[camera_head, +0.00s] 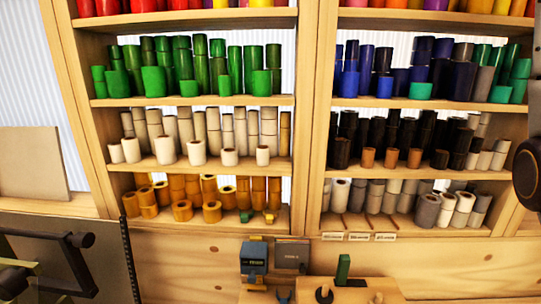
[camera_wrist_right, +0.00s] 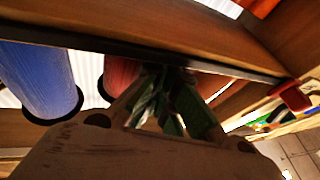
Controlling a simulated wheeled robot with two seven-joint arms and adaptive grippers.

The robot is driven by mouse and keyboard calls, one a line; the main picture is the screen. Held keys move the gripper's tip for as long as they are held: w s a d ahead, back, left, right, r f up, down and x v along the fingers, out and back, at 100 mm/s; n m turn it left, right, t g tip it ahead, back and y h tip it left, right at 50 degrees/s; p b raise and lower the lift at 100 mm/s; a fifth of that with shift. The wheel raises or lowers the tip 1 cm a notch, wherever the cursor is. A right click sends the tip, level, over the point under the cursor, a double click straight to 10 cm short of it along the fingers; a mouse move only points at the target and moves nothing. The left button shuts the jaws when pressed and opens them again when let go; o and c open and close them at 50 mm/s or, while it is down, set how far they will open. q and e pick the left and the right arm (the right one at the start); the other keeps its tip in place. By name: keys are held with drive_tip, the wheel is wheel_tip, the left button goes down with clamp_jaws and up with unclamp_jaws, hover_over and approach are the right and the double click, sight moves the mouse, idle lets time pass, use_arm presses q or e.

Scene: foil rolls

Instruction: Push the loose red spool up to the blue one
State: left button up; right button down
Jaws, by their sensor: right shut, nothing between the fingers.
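In the right wrist view, the blue spool (camera_wrist_right: 38,80) hangs at the left, with its dark round end facing down. The red spool (camera_wrist_right: 121,72) is to its right, with a clear bright gap between the two. My right gripper (camera_wrist_right: 160,78) is shut and empty, its fingertips close beside the right side of the red spool. I cannot tell whether they touch it. The gripper and the rail hide part of the red spool. I cannot pick out this pair in the head view. My left gripper is not in view.
A dark rail (camera_wrist_right: 205,66) crosses in front of the spools under a wooden board (camera_wrist_right: 150,28). A red piece (camera_wrist_right: 291,97) sits at its right end. The head view shows shelves of green rolls (camera_head: 153,82) and other colours, and a workbench (camera_head: 440,262) below.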

drive_tip(key=shift+d, duration=0.8)
drive_tip(key=shift+a, duration=0.2)
drive_tip(key=shift+s, duration=0.2)
idle(0.4)
drive_tip(key=shift+s+a+b, duration=0.1)
drive_tip(key=shift+s+b, duration=0.7)
drive_tip(key=shift+s, duration=1.3)
drive_tip(key=shift+b+v, duration=1.2)
drive_tip(key=shift+v, duration=1.35)
